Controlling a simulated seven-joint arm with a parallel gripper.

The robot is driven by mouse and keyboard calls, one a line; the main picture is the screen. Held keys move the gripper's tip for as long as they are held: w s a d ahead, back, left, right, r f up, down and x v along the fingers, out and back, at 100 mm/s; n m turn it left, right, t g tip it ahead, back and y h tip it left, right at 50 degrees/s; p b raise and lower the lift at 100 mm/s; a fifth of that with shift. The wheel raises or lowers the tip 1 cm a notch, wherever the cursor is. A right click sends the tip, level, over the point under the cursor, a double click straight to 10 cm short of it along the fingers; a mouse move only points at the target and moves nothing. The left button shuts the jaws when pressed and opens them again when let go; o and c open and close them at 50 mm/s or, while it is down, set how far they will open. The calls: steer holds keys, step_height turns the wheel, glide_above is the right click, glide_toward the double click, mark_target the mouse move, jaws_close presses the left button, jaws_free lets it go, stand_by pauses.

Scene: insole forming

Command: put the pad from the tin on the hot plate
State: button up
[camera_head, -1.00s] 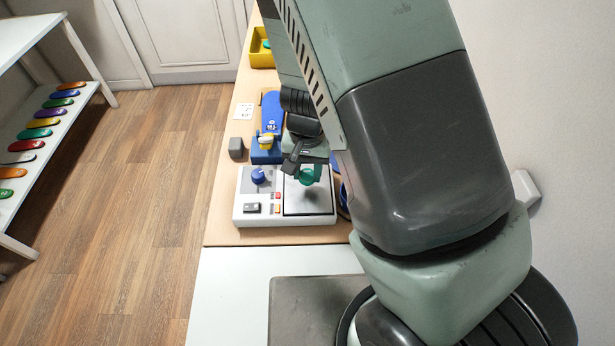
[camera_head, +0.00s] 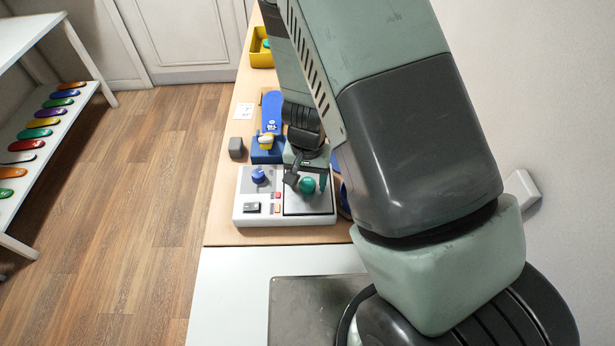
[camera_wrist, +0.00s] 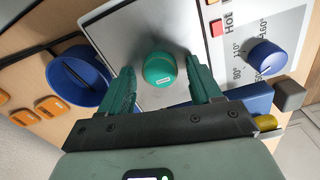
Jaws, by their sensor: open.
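The green pad (camera_head: 307,185), a rounded knob-like piece, appears to stand on the dark-edged plate of the white hot plate unit (camera_head: 284,221). In the wrist view the pad (camera_wrist: 160,68) sits over the light plate surface (camera_wrist: 143,28). My gripper (camera_wrist: 160,65) is open, with one green finger on each side of the pad and visible gaps between. The round blue tin (camera_wrist: 72,88) lies to the left in the wrist view, and its inside looks empty. In the head view only a sliver of the tin (camera_head: 344,197) shows behind my arm.
The unit has a blue dial (camera_head: 258,176) and small buttons. Behind it are a blue stand (camera_head: 271,112) with a yellow-topped part, a grey block (camera_head: 236,148) and a yellow bin (camera_head: 261,58). A shelf (camera_head: 50,118) with several coloured insoles stands left. Orange pieces (camera_wrist: 50,106) lie near the tin.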

step_height(320, 180, up, 13)
step_height(320, 180, up, 15)
steer(key=n+t+y, duration=0.1)
steer(key=t+y, duration=0.1)
glide_above(308, 183)
steer(key=s+d, duration=0.3)
steer(key=s, duration=0.2)
steer(key=s+d+r+t+h, duration=0.1)
steer(key=s+d+r, duration=0.2)
steer(key=s+r, duration=0.2)
steer(key=s+d+r+n+t+h, duration=0.1)
steer(key=s+d+r+t, duration=0.1)
steer(key=s+r, duration=0.3)
steer(key=shift+s+d+r+n+t, duration=0.3)
steer(key=shift+s+d+r, duration=0.05)
steer(key=shift+s+d, duration=0.4)
